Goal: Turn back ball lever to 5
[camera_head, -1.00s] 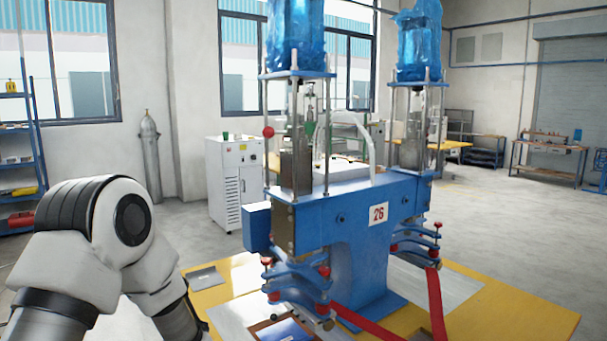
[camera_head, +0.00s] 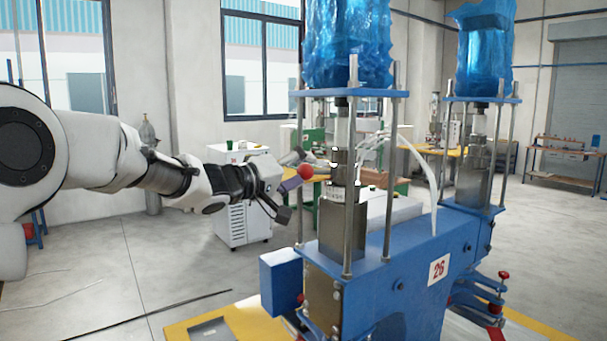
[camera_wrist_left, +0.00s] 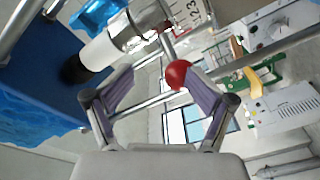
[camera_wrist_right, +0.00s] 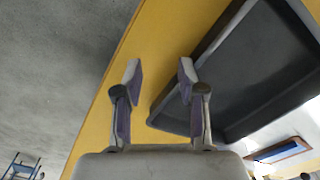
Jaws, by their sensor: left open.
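The red ball (camera_head: 305,171) of the lever stands out at the left of the near blue press column. In the left wrist view the ball (camera_wrist_left: 179,75) lies between my open fingers, nearer the right finger, on a thin metal rod. My left gripper (camera_head: 292,184) is open beside the ball; I cannot tell whether a finger touches it. A numbered scale (camera_wrist_left: 190,14) shows beyond the ball, with a 2 and a 3 readable; which number the lever points to is unclear. My right gripper (camera_wrist_right: 160,72) is open and empty in its wrist view, and not seen in the head view.
The blue press (camera_head: 400,275) marked 26 has upright metal rods close to the ball. A dark tray (camera_wrist_right: 262,75) lies on a yellow platform (camera_wrist_right: 190,30) below my right gripper. A white cabinet (camera_head: 243,215) stands behind; the grey floor at left is open.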

